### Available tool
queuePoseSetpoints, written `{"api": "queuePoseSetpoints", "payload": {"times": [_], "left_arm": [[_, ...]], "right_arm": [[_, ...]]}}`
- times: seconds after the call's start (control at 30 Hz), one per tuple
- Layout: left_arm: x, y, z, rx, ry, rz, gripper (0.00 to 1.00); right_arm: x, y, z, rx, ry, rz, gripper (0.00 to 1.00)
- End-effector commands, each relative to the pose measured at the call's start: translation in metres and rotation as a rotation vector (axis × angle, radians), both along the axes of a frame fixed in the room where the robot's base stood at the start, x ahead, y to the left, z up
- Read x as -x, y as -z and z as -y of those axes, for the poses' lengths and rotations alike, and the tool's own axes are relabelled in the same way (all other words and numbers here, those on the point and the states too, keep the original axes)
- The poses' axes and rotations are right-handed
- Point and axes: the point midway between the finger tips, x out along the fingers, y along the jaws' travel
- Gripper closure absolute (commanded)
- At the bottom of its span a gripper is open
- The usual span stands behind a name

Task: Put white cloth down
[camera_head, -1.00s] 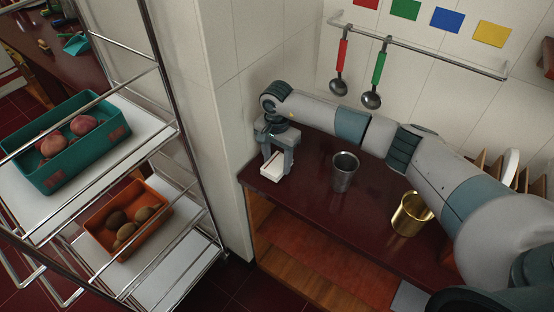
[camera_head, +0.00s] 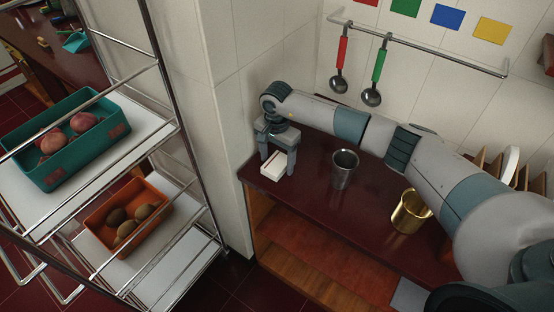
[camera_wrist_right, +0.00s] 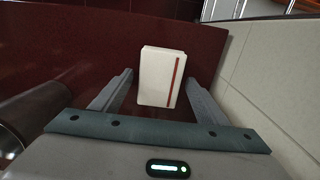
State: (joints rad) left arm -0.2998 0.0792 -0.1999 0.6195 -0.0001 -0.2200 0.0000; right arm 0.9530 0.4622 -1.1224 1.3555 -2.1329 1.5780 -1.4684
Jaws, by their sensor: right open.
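The white cloth (camera_head: 276,168) is a folded block with a red stripe. It rests on the dark red counter (camera_head: 314,183) near its left end, close to the tiled wall. In the right wrist view the cloth (camera_wrist_right: 161,77) lies between and just beyond the fingertips, with a gap on each side. My right gripper (camera_head: 277,160) is open above and around the cloth, fingers pointing down; it also shows in the right wrist view (camera_wrist_right: 160,88). My left gripper is not in view.
A silver cup (camera_head: 344,169) stands to the right of the cloth, and a gold pot (camera_head: 410,212) farther right. Ladles (camera_head: 371,97) hang from a wall rail. A wire shelf at left holds a teal bin (camera_head: 67,139) and an orange bin (camera_head: 128,216).

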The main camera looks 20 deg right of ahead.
Motion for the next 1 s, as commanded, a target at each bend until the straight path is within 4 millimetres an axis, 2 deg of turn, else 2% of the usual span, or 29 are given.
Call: {"api": "queuePoseSetpoints", "payload": {"times": [0.1,0.27,0.7,0.83,1.0], "left_arm": [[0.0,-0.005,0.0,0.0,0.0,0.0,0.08],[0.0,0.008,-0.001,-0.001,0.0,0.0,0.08],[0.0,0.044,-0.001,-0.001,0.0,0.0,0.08],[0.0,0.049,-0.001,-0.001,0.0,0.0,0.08],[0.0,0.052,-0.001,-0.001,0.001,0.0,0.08]], "right_arm": [[0.0,-0.004,0.0,0.0,0.0,0.0,0.32],[-0.001,-0.016,0.0,0.0,-0.001,0.004,0.32],[-0.001,-0.092,0.0,-0.001,-0.001,0.004,0.32],[-0.001,-0.109,0.0,-0.001,0.0,0.003,0.32],[0.0,-0.121,0.0,0.001,0.0,0.001,0.32]]}}
